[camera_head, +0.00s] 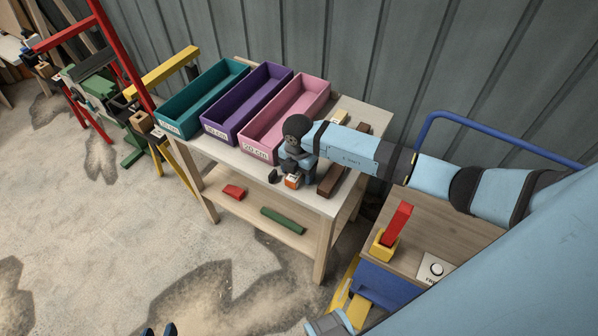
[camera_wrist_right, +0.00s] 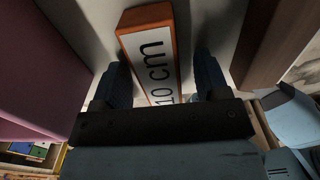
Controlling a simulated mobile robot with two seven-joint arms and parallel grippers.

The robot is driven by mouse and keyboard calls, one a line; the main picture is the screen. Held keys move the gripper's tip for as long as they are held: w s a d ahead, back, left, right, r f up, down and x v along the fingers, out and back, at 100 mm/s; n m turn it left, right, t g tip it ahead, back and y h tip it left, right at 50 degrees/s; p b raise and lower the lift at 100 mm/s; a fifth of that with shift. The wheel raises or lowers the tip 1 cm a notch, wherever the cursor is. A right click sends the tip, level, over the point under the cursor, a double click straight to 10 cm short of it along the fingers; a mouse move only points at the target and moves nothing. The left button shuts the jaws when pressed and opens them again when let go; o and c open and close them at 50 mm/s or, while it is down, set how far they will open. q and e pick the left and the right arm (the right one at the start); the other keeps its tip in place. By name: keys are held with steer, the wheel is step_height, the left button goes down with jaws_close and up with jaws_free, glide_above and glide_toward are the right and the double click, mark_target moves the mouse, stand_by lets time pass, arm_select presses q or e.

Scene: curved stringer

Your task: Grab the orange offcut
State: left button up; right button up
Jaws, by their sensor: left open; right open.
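The orange offcut (camera_head: 292,181) lies on the top of the wooden table, near its front edge. In the right wrist view the orange offcut (camera_wrist_right: 146,14) has an orange rim and a white face reading "10 cm". My right gripper (camera_head: 284,178) reaches down over it from the right. In the right wrist view my right gripper (camera_wrist_right: 162,78) is open, with one finger on each side of the offcut and gaps between. The offcut's near end is hidden behind the gripper body. My left gripper (camera_head: 160,330) is open and empty at the bottom edge, only its tips showing.
Teal (camera_head: 203,97), purple (camera_head: 247,105) and pink (camera_head: 285,120) bins stand left and behind. A dark brown piece (camera_head: 330,180) lies right of the offcut. Red (camera_head: 234,191) and green (camera_head: 283,220) pieces lie on the lower shelf. A cart (camera_head: 455,235) stands right.

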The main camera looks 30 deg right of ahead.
steer(key=shift+c, duration=0.5)
steer(key=c, duration=0.9)
